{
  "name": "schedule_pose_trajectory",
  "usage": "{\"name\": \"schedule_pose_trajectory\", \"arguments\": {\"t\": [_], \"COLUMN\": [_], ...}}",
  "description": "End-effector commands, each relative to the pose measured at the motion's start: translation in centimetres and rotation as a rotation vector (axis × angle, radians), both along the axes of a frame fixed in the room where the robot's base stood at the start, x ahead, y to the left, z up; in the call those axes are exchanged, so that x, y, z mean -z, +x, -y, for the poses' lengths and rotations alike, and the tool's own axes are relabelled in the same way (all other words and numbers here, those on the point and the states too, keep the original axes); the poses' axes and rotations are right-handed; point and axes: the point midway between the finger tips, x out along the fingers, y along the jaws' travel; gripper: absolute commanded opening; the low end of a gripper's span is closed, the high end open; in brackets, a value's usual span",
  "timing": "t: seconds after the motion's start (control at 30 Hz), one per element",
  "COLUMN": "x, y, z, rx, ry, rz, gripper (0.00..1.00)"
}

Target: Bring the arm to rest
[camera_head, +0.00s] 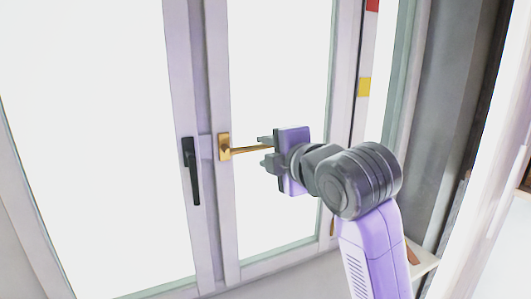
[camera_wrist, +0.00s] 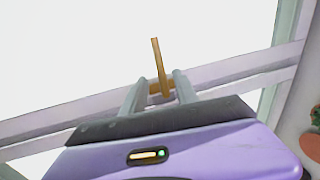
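My gripper (camera_head: 262,150) is in front of the window, at the right end of a brass lever handle (camera_head: 246,151). Its two fingers are apart and point left towards the handle's plate. In the wrist view, the brass handle (camera_wrist: 157,60) shows in line with the gap between the fingertips (camera_wrist: 159,80). I cannot tell whether the lever's end lies between the fingers or just beside them. No firm grip on it shows. My arm reaches up from the lower right, bent at a dark grey joint.
A black handle (camera_head: 191,170) is on the window frame (camera_head: 220,215), left of the brass one. A grey wall edge (camera_head: 440,125) and a white panel (camera_head: 495,190) stand close to the right of my arm. A reddish-brown round thing (camera_wrist: 312,147) shows at the wrist view's right edge.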

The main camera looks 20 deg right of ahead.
Motion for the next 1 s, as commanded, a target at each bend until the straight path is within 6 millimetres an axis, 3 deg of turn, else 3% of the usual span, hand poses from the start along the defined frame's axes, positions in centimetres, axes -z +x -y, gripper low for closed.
{"name": "schedule_pose_trajectory", "arguments": {"t": [0.37, 0.6, 0.67, 0.87, 1.0], "x": [-0.4, -5.9, -6.3, -4.9, -2.2], "y": [0.1, -0.1, -0.4, -1.9, -3.5], "z": [-0.1, -0.5, -0.3, -0.1, -0.1], "rx": [0.005, -0.005, -0.010, -0.035, -0.050], "ry": [0.045, 0.296, 0.376, 0.639, 0.820], "rz": [0.016, 0.244, 0.294, 0.408, 0.455], "gripper": [0.36, 0.36, 0.36, 0.36, 0.36]}}
